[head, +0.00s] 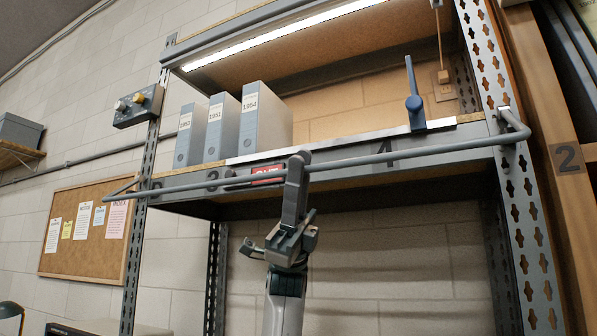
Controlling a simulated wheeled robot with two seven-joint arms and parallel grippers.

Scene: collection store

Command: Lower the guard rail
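The guard rail (430,150) is a thin grey-blue bar running across the front of the shelf, with bent ends at the left and right uprights. It stands at about the height of the shelf's front edge. My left gripper (298,166) comes up from below and its fingers are at the rail, a little left of its middle. The near finger covers a short stretch of the rail. I see the fingers nearly edge-on, so the gap between them is hidden. My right gripper is out of view.
Several grey binders (262,120) stand on the shelf (228,183) at left. A control box (138,106) is on the left upright. A cork board (85,228) hangs at left. A wooden unit (553,150) stands close at right.

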